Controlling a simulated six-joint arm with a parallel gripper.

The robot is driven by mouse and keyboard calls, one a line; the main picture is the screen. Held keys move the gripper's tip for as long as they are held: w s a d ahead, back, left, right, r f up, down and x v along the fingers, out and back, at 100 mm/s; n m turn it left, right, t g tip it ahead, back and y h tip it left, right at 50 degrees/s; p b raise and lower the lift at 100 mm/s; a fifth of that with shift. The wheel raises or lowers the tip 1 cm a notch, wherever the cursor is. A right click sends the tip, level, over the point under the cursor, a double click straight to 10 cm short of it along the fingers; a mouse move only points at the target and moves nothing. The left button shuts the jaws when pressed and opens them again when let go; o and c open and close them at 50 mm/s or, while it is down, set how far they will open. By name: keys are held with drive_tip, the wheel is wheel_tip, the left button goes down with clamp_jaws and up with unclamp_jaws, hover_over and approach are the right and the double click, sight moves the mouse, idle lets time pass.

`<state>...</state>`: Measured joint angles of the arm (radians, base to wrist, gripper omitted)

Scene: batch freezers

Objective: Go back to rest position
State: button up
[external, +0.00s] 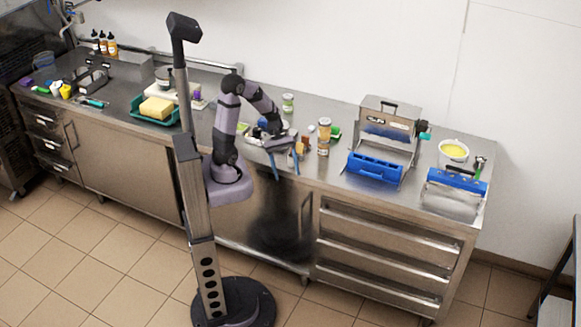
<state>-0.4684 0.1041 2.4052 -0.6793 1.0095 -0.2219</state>
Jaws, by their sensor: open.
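My gripper (283,143) is at the end of my purple and black arm, pointing down over a grey container (257,153) on the steel counter (345,131). My arm is bent, with its elbow raised above the counter. The gripper is open. Its fingers are small in this view and I see nothing held between them. I cannot tell whether they touch the container or the blue-handled items (296,160) at its edge.
A steel machine (386,132) with a blue front (375,168) is to the right, near a white bowl (453,151). A green tray (139,105) with a yellow block (156,108) is left.

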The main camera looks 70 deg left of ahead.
drive_tip(key=shift+s+a+f+m+g+y+b, duration=0.15)
drive_tip(key=shift+s+a+f+m+y, duration=0.35)
drive_tip(key=shift+m+y, duration=1.2)
drive_tip(key=shift+s+a+f+m+g+y+b, duration=0.15)
drive_tip(key=shift+s+f+m+y, duration=0.5)
drive_tip(key=shift+m, duration=2.1)
drive_tip(key=shift+s+a+f+m+y+b, duration=0.2)
drive_tip(key=shift+s+a+f+m+y, duration=0.35)
drive_tip(key=shift+m+y, duration=1.15)
drive_tip(key=shift+s+d+r+m+h, duration=0.1)
drive_tip(key=shift+d+m+h, duration=0.05)
drive_tip(key=shift+m+h, duration=0.4)
